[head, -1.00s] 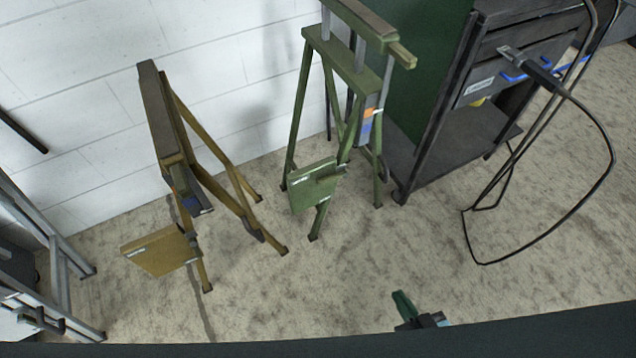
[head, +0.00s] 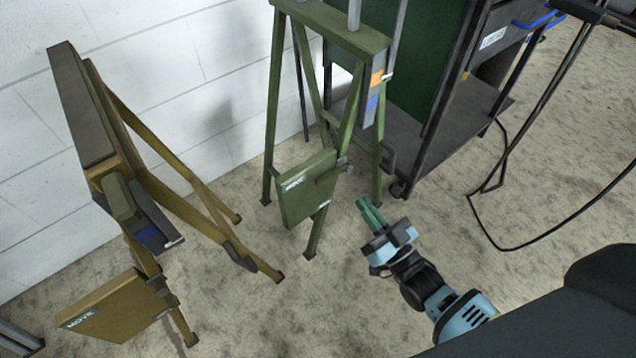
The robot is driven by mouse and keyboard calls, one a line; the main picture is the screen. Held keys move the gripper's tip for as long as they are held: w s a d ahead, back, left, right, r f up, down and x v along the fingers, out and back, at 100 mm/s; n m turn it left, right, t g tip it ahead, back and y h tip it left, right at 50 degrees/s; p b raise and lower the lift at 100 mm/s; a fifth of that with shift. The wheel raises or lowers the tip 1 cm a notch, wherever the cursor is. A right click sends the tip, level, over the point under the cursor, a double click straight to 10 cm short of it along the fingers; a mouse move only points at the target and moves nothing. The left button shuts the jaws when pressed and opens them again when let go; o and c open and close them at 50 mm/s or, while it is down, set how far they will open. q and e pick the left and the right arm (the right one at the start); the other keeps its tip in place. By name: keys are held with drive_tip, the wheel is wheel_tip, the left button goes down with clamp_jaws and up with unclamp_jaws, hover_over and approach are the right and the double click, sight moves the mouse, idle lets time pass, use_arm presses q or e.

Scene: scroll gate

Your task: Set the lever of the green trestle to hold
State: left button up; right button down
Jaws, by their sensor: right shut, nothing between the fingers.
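My right gripper (head: 368,213) has green fingers, is shut and empty, and is right of and below the panel, apart from the trestle. My left gripper is out of view.
A yellow-brown trestle (head: 83,105) with a similar panel (head: 118,306) stands at the left. A dark cart (head: 440,135) stands right behind the green trestle. A black cable (head: 505,248) loops down at the right. The floor between the trestles is partly free.

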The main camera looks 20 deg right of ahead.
drive_tip(key=shift+w+a+f, duration=0.1)
drive_tip(key=shift+w+a, duration=0.1)
drive_tip(key=shift+w, duration=0.5)
wheel_tip(320, 180, up, 3)
drive_tip(key=b, duration=0.2)
hover_over(335, 176)
drive_tip(key=s, duration=0.3)
drive_tip(key=f, duration=0.1)
drive_tip(key=f+b, duration=0.1)
drive_tip(key=w+a, duration=0.1)
drive_tip(key=shift+f+b, duration=0.3)
drive_tip(key=shift+f, duration=0.55)
